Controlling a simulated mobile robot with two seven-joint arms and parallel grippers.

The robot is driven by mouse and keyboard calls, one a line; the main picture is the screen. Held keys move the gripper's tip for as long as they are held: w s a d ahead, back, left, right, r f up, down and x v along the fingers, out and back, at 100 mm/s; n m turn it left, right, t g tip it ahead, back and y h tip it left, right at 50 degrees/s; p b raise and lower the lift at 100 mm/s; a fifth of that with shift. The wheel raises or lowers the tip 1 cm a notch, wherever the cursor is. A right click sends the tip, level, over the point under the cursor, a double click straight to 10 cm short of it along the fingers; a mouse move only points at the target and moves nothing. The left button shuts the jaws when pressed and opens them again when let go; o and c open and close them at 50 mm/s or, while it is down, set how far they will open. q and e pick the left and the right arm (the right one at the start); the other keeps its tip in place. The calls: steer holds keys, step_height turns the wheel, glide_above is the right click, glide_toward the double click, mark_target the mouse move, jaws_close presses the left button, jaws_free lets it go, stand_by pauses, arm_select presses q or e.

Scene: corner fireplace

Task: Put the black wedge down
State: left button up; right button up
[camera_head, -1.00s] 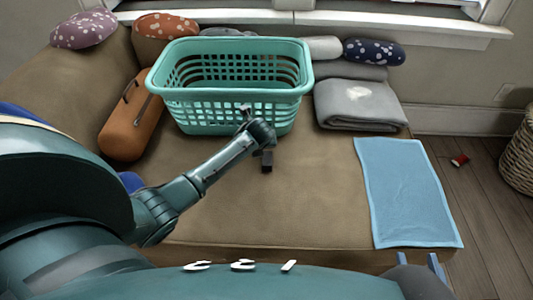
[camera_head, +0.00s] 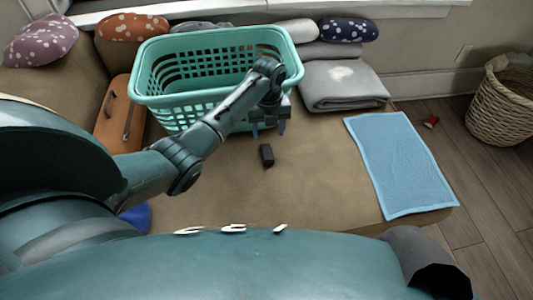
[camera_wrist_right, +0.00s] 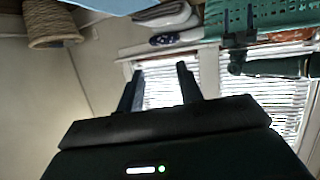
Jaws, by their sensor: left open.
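The black wedge (camera_head: 266,155) lies on the brown sofa seat (camera_head: 300,195), in front of the teal laundry basket (camera_head: 190,117). My left gripper (camera_head: 268,129) is open and empty, just behind and above the wedge and close to the basket's front right. A gap shows between its fingers and the wedge. In the right wrist view my right gripper (camera_wrist_right: 159,82) has its two fingers apart with nothing between them. The left gripper also shows dark in that view (camera_wrist_right: 238,38).
A light blue cloth (camera_head: 400,165) lies at the seat's right end. Patterned pillows line the back. A wicker basket (camera_head: 500,108) and a small red object (camera_head: 431,122) are on the floor.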

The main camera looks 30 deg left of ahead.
arm_select(q)
steer(key=b, duration=0.2)
glide_above(269, 157)
step_height(269, 157, down, 6)
steer(key=shift+s+f, duration=0.1)
steer(key=shift+f, duration=0.15)
step_height(269, 157, down, 5)
steer(key=b, duration=0.3)
steer(key=shift+a+r, duration=0.1)
steer(key=shift+f, duration=0.45)
arm_select(e)
steer(key=n+t+y, duration=0.1)
steer(key=w+a+n+t+y, duration=0.1)
steer(key=t, duration=0.1)
steer(key=shift+w+a+f, duration=0.2)
steer(key=shift+f, duration=0.15)
arm_select(q)
steer(key=shift+c, duration=0.3)
steer(key=c, duration=1.1)
